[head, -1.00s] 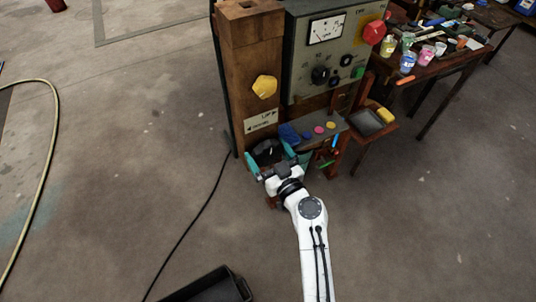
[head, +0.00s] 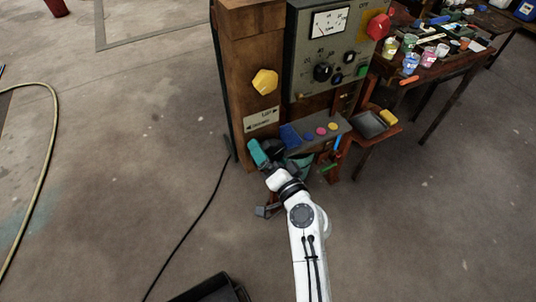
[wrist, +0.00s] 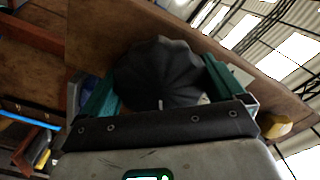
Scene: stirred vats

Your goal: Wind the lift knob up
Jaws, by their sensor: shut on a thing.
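The dark fluted knob, the lift knob (head: 271,147), sits low on the wooden post below a white arrow sign (head: 262,117). In the wrist view the knob (wrist: 160,70) fills the space between the two teal fingers. My gripper (head: 279,157) is shut on it, with one finger on each side; it also shows in the wrist view (wrist: 163,80). My gripper is rolled to a slant in the head view, and it hides part of the knob.
A yellow knob (head: 264,81) sits higher on the post. A grey panel (head: 301,62) with a gauge and a red knob (head: 379,26) is at right. A small shelf (head: 344,127) with coloured buttons juts out close beside my gripper. A black bin (head: 213,290) stands at the front.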

